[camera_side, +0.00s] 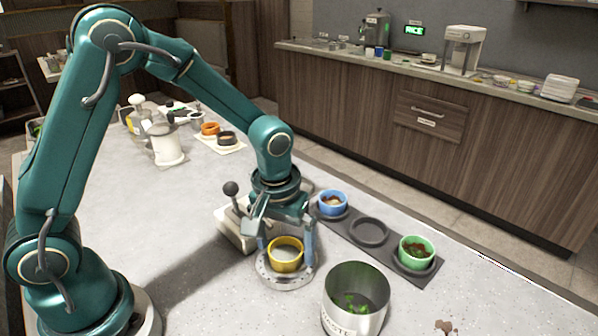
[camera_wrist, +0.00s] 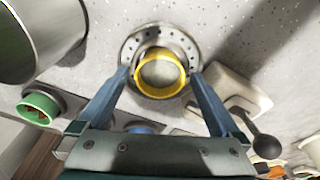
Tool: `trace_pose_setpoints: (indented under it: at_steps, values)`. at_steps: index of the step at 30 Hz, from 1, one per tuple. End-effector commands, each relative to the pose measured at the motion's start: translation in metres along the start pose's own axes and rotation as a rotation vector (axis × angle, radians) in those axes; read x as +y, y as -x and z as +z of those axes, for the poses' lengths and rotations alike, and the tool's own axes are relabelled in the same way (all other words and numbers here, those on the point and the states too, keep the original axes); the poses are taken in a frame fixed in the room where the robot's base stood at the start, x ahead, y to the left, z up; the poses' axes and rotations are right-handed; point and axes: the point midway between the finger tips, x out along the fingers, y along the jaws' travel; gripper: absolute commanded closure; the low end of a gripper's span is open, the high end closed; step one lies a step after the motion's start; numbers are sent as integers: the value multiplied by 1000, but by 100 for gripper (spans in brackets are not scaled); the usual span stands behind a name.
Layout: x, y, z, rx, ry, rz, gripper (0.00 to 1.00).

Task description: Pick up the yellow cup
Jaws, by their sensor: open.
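The yellow cup (camera_side: 285,254) stands upright on a round metal plate with holes (camera_side: 270,279), and pale contents show inside it. In the wrist view the yellow cup (camera_wrist: 160,73) is at the upper middle, on the same plate (camera_wrist: 132,45). My gripper (camera_side: 287,262) is low over the plate, with one blue finger on each side of the cup. The wrist view shows my gripper (camera_wrist: 160,72) with its fingers apart and the cup between their tips. I cannot tell whether either finger touches the cup.
A dispenser with a black-knobbed lever (camera_side: 231,189) stands beside the plate. A dark tray (camera_side: 345,228) holds a blue cup (camera_side: 332,203) and a green cup (camera_side: 416,252), with an empty middle well. A metal waste bin (camera_side: 352,318) stands in front. Dark crumbs (camera_side: 445,327) lie nearby.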

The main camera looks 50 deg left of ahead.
Motion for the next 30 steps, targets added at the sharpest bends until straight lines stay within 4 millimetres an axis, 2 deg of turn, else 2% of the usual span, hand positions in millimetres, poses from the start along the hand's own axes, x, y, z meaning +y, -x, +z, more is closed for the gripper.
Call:
trace_pose_setpoints:
  at_steps: [8, 9, 11, 12, 15, 16, 17, 25, 30]
  values:
    - [0, -3, 0, 1, 0, 0, 0]
    - [0, -3, 0, 1, 0, 0, 8]
    - [0, -3, 0, 1, 0, 0, 31]
    - [0, -3, 0, 1, 0, 0, 46]
    - [0, -3, 0, 1, 0, 0, 83]
    - [0, -3, 0, 1, 0, 1, 83]
    - [0, -3, 0, 1, 0, 1, 92]
    - [-1, -1, 1, 1, 0, 1, 93]
    - [-3, 7, 6, 2, -1, 1, 93]
